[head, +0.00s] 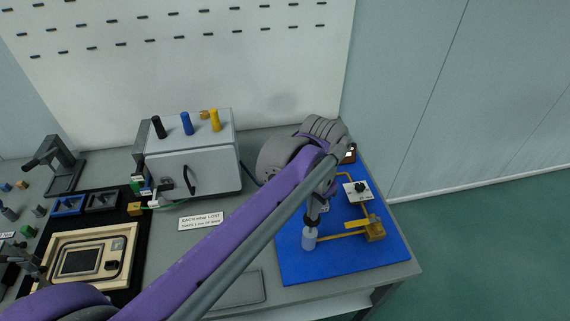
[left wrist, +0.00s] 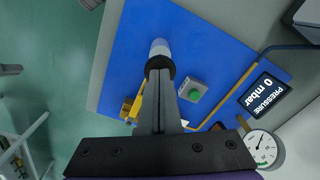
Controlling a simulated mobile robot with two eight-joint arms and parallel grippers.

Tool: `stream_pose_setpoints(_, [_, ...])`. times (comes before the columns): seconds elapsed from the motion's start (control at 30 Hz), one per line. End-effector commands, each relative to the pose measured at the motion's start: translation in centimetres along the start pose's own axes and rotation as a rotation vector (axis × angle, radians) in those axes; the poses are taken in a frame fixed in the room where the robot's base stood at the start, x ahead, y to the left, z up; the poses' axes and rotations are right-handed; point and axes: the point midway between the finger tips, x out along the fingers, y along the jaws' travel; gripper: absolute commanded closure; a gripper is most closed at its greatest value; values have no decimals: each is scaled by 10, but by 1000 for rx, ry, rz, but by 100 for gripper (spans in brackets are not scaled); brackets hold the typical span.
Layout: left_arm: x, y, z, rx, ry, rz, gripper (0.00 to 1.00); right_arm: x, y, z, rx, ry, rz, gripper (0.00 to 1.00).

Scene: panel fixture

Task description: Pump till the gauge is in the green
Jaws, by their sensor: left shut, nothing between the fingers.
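A blue board (head: 300,265) carries yellow pipework and a pale cylinder (head: 310,238), which also shows in the left wrist view (left wrist: 159,47). My left gripper (head: 312,218) is shut and empty, its dark fingertips (left wrist: 159,66) right at the top of the cylinder. I cannot tell whether they press on it. A round white gauge (left wrist: 263,149) with some green on its dial shows at the lower right of the wrist view; its needle is too small to read surely. A display (left wrist: 264,95) reads "PRESSURE 0 mbar". My right gripper is not in view.
A green button (left wrist: 193,91) sits on the board near my fingers. A white plate with a black knob (head: 361,188) and a yellow block (head: 375,231) stand right of my gripper. A grey cabinet (head: 195,165) stands to the left. Open floor lies right of the table.

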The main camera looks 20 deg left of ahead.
Motion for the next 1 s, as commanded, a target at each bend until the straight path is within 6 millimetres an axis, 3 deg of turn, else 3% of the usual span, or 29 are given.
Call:
stream_pose_setpoints(0.6, [39, 0, 0, 0, -1, 0, 100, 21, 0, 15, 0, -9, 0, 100])
stream_pose_setpoints(1.0, [10, 0, 0, 0, 1, -1, 100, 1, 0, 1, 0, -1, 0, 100])
